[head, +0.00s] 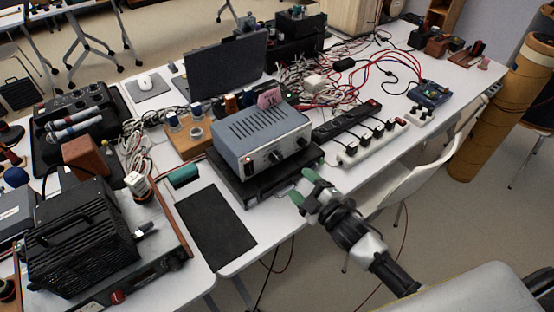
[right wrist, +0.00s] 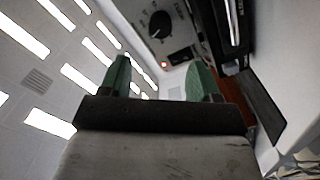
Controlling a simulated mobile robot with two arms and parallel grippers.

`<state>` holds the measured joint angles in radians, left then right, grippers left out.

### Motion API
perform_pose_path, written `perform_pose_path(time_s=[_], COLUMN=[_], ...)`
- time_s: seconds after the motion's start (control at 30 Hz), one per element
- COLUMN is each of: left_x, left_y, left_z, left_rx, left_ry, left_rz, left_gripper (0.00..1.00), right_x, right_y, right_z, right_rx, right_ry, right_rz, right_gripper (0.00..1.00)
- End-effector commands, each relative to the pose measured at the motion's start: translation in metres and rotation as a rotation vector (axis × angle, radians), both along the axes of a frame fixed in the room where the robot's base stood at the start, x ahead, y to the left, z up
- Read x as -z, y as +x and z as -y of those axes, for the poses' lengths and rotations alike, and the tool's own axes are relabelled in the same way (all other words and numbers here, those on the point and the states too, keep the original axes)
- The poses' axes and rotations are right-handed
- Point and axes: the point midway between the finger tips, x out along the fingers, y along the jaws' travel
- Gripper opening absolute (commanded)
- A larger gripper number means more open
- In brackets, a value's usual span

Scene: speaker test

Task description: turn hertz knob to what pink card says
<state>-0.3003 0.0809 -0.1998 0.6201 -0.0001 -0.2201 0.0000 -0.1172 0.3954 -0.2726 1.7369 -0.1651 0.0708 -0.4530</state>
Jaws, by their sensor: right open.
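A grey-blue box (head: 255,133) with a slotted top and a pale front stands on a flat black unit (head: 245,185) on the table. Its front carries dark knobs, one of them the large knob (head: 276,157). In the right wrist view a black knob (right wrist: 160,24) with a white pointer line and scale marks shows beyond the fingers; its labels are unreadable. The pink card (head: 270,97) stands at the box's back edge; its writing is too small to read. My right gripper (head: 302,186) is open and empty, in front of the box, apart from the knobs. My left gripper is out of view.
A black power strip (head: 345,120) and a white one (head: 372,142) with plugs lie right of the box. A black mat (head: 215,227) lies front left. Tangled cables and a laptop (head: 224,66) are behind. A white chair (head: 425,165) stands at the table's right edge.

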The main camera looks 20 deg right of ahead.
Motion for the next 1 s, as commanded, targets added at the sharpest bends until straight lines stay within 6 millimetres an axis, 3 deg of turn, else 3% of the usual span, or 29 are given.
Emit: perform_pose_path(time_s=[0.6, 1.0], left_x=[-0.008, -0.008], left_y=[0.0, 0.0], left_z=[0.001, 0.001], left_rx=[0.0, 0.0], left_ry=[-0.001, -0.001], left_rz=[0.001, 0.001], left_gripper=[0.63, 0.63], right_x=[-0.001, 0.0], right_y=[0.091, 0.1], right_z=[-0.033, -0.036], right_rx=[0.001, 0.001], right_ry=[0.001, 0.001], right_rz=[0.0, -0.001], right_gripper=[0.63, 0.63])
